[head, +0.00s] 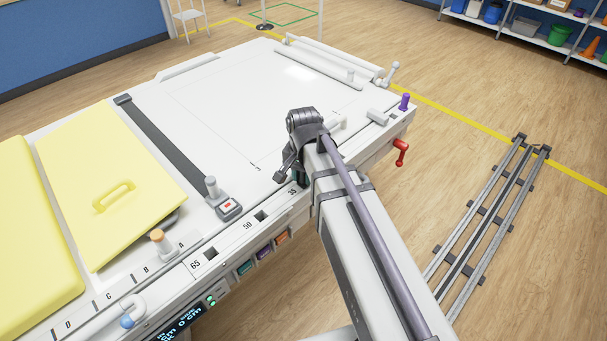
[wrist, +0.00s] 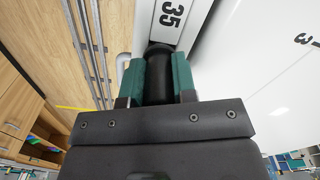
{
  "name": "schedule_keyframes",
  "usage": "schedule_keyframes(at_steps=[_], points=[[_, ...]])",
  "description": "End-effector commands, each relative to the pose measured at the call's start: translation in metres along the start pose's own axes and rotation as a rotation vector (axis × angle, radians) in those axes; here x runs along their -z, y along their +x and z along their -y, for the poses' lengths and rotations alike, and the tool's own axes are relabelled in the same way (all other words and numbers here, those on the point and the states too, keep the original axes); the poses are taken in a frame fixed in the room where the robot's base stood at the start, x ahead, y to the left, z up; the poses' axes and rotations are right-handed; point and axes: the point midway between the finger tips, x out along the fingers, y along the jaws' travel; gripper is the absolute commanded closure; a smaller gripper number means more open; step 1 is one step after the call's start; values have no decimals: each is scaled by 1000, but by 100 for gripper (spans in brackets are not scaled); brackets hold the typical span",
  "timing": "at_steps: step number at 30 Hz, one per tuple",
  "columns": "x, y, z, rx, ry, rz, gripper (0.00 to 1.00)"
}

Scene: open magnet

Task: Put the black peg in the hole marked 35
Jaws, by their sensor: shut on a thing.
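My gripper (wrist: 158,72) is shut on the black peg (wrist: 157,85), which sits between its two green pads in the wrist view. The peg's far end lies over the white strip beside the printed 35 (wrist: 172,14). The hole marked 35 is not visible, and I cannot tell whether the peg's tip is in it or above it. In the head view my gripper (head: 298,178) is at the strip's right part, mostly hidden by my own arm. The 35 label (head: 292,192) shows just left of it.
A yellow pad (head: 105,185) lies left.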

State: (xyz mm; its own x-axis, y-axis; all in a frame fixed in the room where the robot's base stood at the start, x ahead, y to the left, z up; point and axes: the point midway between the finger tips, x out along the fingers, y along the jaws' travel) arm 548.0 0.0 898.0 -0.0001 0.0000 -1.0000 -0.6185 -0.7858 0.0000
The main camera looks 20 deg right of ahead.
Motion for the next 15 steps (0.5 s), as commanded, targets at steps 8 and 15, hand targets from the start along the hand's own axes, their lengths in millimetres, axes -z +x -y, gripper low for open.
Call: schedule_keyframes(at_steps=[8,15], points=[[0,3,0,0,0,0,97],[0,3,0,0,0,0,59]])
